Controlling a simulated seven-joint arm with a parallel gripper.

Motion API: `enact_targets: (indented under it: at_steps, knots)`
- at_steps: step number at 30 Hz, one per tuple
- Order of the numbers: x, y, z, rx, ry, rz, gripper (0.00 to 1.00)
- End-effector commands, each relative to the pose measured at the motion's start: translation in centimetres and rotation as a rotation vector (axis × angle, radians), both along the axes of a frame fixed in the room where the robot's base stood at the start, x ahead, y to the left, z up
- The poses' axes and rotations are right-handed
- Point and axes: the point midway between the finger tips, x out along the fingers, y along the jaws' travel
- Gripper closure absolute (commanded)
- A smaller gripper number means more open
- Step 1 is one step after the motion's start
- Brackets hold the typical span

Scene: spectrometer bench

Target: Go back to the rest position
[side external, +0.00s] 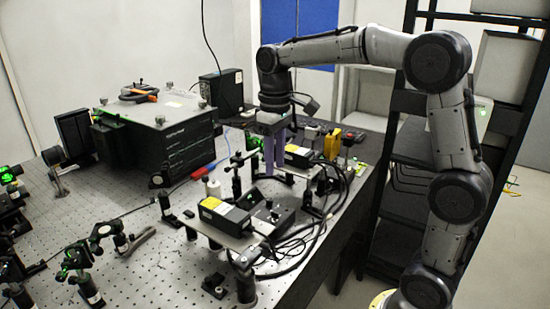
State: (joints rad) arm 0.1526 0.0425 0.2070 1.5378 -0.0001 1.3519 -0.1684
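My gripper (272,158) hangs from my arm at the centre of the side external view and points down. Its two purple fingers sit over the bench area between the yellow-topped laser modules. The fingers look a little apart, with nothing visible between them. Small posts and cables behind the fingertips make their exact height above the bench hard to tell.
The perforated optical bench (130,190) carries a large black box (165,125) at the back left. A laser module (225,214) on a raised plate stands in front of my gripper, another (299,153) to its right. Black cables loop nearby. A dark rack (400,190) stands behind my arm.

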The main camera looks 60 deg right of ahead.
Motion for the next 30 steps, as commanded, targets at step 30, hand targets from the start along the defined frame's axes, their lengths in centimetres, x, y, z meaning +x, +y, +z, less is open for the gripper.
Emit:
enact_targets:
  at_steps: [30]
  knots:
    - [-15.7, 5.0, 3.9, -0.021, -0.351, 0.063, 0.61]
